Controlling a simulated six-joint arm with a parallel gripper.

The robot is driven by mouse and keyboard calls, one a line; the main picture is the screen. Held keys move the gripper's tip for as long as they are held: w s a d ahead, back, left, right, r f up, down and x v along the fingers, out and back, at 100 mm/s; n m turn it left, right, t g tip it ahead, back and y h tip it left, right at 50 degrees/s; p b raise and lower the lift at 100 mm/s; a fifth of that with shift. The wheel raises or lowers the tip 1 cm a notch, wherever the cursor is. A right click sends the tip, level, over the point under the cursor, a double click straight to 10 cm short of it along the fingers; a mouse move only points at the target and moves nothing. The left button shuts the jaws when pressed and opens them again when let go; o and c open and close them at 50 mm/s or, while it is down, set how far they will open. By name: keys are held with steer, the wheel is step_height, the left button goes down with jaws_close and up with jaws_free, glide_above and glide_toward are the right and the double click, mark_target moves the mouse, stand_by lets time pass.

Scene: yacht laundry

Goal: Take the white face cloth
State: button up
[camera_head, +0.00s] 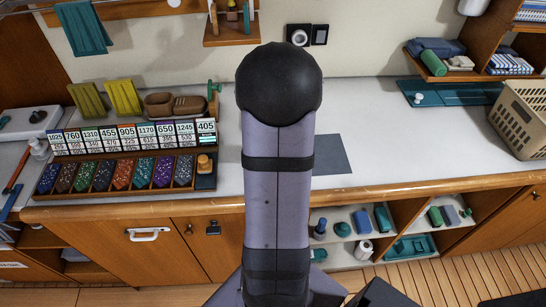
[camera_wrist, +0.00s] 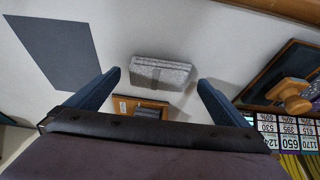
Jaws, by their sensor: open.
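In the wrist view a pale grey-white, speckled folded bundle (camera_wrist: 160,73) with a darker band across its middle lies on the light worktop. It may be the face cloth; its shading makes the colour hard to tell. My gripper (camera_wrist: 158,77) is open, with one blue finger to each side of the bundle in the picture and nothing held. Whether the fingers are level with it I cannot tell. In the head view my arm hides both the gripper and this bundle. A small pale folded cloth (camera_head: 459,62) also lies on the right shelf.
A small wooden-framed item (camera_wrist: 140,106) lies close to the bundle. A dark grey mat (camera_wrist: 48,52) lies on the left in the wrist view. A rack of numbered cards (camera_head: 133,137) stands left of my arm, a beige basket (camera_head: 522,118) far right. The worktop between mat and basket is mostly clear.

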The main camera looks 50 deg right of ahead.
steer(key=shift+w+d+f, duration=0.15)
steer(key=shift+f, duration=0.4)
steer(key=c, duration=1.3)
steer(key=shift+o, duration=0.2)
step_height(320, 180, up, 10)
steer(key=b, duration=0.1)
